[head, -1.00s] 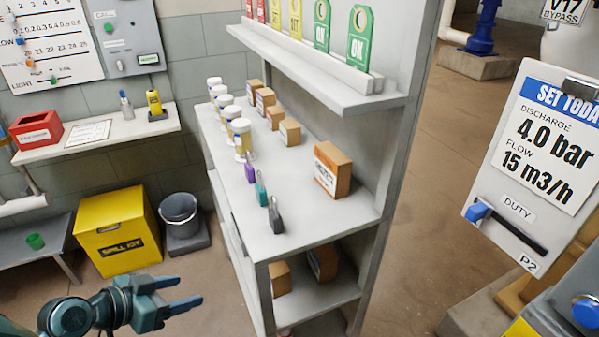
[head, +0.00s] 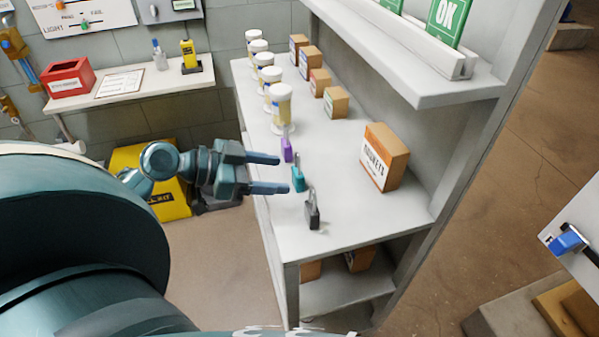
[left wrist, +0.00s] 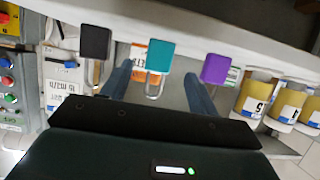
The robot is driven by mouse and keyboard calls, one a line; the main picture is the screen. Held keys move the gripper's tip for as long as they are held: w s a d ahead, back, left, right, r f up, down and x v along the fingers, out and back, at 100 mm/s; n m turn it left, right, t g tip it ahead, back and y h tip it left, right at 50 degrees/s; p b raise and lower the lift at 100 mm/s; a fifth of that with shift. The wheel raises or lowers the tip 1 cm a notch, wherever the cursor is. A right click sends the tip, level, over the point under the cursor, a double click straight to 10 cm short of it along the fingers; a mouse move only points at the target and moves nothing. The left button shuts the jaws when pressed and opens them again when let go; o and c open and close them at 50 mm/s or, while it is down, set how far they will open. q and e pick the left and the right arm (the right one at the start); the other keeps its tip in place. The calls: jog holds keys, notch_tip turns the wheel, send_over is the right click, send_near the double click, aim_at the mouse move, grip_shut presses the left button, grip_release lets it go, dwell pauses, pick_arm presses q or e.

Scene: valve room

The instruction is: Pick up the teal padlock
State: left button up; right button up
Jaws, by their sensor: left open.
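The teal padlock (head: 297,179) stands on the shelf unit's top surface, between a purple padlock (head: 286,150) behind it and a black padlock (head: 312,213) in front. My left gripper (head: 283,174) is open and empty, coming in from the left with its fingertips at the shelf edge, close to the teal padlock. In the left wrist view the teal padlock (left wrist: 160,58) shows between the two fingers (left wrist: 158,88), its shackle pointing down in the picture. The purple padlock (left wrist: 215,69) and black padlock (left wrist: 95,42) lie outside the fingers there. My right gripper is not seen.
Several white-capped jars (head: 281,105) stand farther back along the shelf's left edge. Cardboard boxes (head: 384,157) stand along its right side, under an upper ledge (head: 430,88). A yellow bin (head: 168,204) stands on the floor at left.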

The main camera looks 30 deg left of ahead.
aim_at(293, 175)
pick_arm(q)
jog(key=shift+x, duration=1)
jog(key=p+x, duration=0.2)
jog(key=x, duration=0.2)
jog(key=shift+w+d, duration=0.3)
jog(key=shift+d, duration=0.05)
jog(key=shift+w+d+f, duration=0.2)
jog(key=shift+f, duration=0.05)
jog(key=c, duration=1)
